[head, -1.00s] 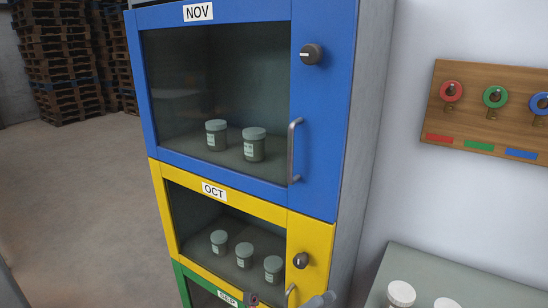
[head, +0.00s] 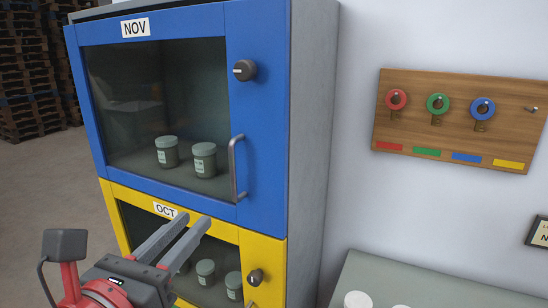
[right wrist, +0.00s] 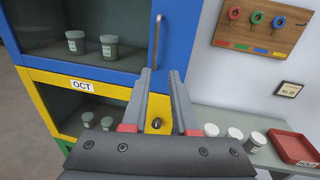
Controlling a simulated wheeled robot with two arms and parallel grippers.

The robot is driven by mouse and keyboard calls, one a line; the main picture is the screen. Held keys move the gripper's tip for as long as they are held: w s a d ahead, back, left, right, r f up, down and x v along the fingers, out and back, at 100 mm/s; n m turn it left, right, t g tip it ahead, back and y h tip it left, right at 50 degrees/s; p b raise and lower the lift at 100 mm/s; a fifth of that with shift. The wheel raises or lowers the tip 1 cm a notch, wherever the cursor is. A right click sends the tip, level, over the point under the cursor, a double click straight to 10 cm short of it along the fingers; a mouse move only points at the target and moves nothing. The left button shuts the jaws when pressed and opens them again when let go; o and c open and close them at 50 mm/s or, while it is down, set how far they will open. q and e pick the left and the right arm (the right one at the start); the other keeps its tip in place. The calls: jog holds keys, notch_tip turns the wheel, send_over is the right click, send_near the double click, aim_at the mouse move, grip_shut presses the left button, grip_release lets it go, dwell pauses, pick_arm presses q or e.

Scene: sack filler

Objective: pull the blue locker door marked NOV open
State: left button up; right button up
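The blue locker door marked NOV (head: 262,150) is shut, with a dark glass pane and a dark round knob (head: 245,70) at upper right. Its upright metal handle (head: 238,168) is at the lower right of the pane and also shows in the right wrist view (right wrist: 156,42). Two lidded jars (head: 204,160) stand behind the glass. My right gripper (head: 195,219) is open and empty, in front of the yellow OCT door, below and left of the handle in the head view. In the right wrist view the handle appears just beyond and between its fingertips, apart from them. My left gripper is not in view.
The yellow OCT door (head: 262,252) is directly below. Right of the locker, a wooden key board (head: 450,118) holds red, green and blue rings. Below it a grey table (head: 420,283) carries white-lidded jars and a red tray (right wrist: 295,148). Pallets (head: 30,80) stand far left.

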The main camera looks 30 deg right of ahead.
aim_at(231, 171)
jog(key=shift+t, duration=0.3)
jog(key=p+x, duration=0.1)
jog(key=x, duration=0.4)
jog(key=p+x, duration=0.2)
jog(key=x, duration=0.4)
jog(key=p+x, duration=0.1)
jog(key=x, duration=0.4)
jog(key=shift+w+r+p, duration=0.1)
jog(key=shift+w+p, duration=0.3)
jog(key=shift+w, duration=0.2)
grip_shut()
